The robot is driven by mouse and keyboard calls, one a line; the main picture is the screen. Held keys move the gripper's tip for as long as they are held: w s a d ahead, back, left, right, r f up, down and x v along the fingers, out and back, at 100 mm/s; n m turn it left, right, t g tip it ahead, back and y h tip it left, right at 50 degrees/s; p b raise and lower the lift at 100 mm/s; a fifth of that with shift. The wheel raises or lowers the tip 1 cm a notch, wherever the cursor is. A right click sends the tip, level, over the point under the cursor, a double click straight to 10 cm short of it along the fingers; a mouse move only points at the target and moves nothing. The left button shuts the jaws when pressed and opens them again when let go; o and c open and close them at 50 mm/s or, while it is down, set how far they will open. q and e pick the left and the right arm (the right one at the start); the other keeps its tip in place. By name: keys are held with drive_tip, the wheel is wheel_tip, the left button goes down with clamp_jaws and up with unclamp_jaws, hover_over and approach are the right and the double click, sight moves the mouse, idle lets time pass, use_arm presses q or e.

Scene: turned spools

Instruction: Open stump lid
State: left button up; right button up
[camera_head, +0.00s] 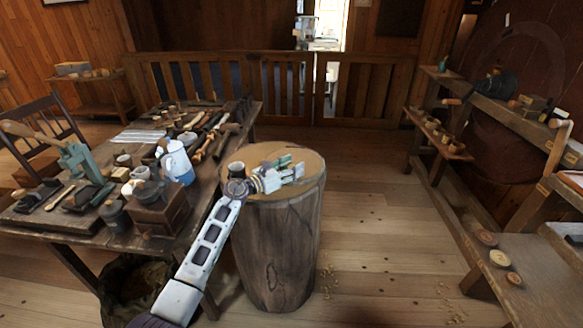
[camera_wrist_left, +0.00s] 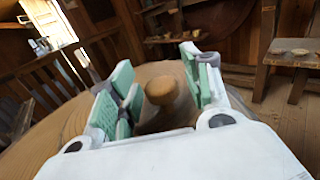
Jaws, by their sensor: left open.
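The stump (camera_head: 275,245) is a tall upright log with dark bark, standing on the floor right of the table. Its round pale wooden top (camera_head: 262,152) looks flat; I cannot make out a seam between lid and stump. My left gripper (camera_head: 291,168) reaches over this top from the front left. In the left wrist view, a rounded brown wooden knob (camera_wrist_left: 161,89) stands between the open green-padded fingers of the gripper (camera_wrist_left: 157,72). I cannot tell whether any finger touches it. In the head view the gripper hides the knob. My right gripper is out of view.
The workbench (camera_head: 85,238) at left carries tools, a blue-and-white jug (camera_head: 177,163) and a wooden box (camera_head: 160,212). Shelves (camera_head: 440,140) stand at right. The floor (camera_head: 375,230) between is mostly clear.

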use_arm(q)
clamp_jaws()
idle(0.4)
